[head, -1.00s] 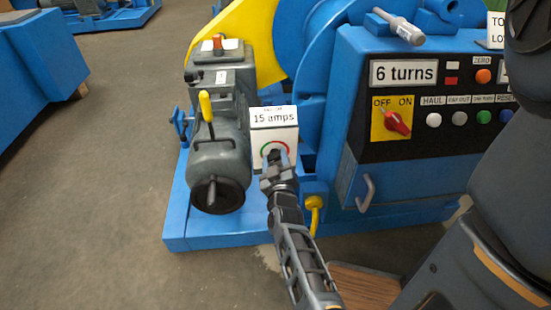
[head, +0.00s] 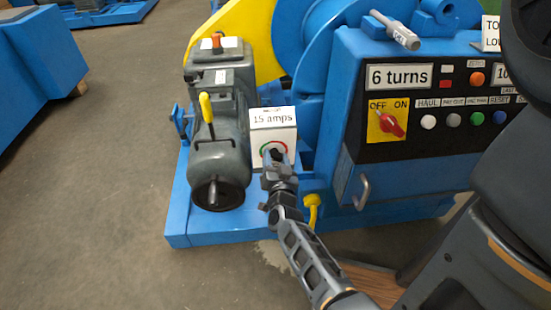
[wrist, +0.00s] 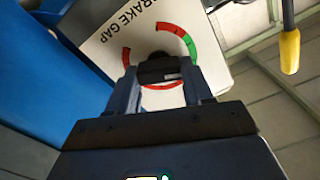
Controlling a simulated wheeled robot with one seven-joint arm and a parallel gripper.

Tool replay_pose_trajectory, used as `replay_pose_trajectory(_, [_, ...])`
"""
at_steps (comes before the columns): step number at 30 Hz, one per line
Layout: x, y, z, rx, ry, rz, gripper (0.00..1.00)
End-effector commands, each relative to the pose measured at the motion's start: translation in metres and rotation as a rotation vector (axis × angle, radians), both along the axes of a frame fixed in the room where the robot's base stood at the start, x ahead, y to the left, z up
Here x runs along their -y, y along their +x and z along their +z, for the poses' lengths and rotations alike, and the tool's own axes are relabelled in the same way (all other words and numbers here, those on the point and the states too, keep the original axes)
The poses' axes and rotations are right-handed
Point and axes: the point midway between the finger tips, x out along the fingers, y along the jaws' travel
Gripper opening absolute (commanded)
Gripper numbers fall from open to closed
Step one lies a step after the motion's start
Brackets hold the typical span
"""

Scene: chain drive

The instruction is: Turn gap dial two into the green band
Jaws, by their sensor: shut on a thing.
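The gap dial is on the front of a white box (head: 289,137) whose top display reads 15 amps. My gripper (head: 277,157) is at the dial in the head view. In the wrist view my gripper (wrist: 162,75) is shut on the dark knob (wrist: 161,58) at the ring's centre. The fingers hide part of the ring. I cannot tell where the knob points or the dial's number.
A grey motor (head: 218,150) with a yellow-handled lever (head: 206,107) stands close left of the box. A control panel (head: 430,105) with a red switch (head: 392,125) and buttons is on the right. A yellow cable fitting (head: 312,205) sits below.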

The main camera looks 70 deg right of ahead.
Motion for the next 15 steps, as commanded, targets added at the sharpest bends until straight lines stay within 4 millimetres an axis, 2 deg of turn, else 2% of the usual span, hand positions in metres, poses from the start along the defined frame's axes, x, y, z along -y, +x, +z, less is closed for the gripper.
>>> replay_pose_trajectory(15, [0.0022,0.001,0.0015,0.108,0.041,0.003,0.2])
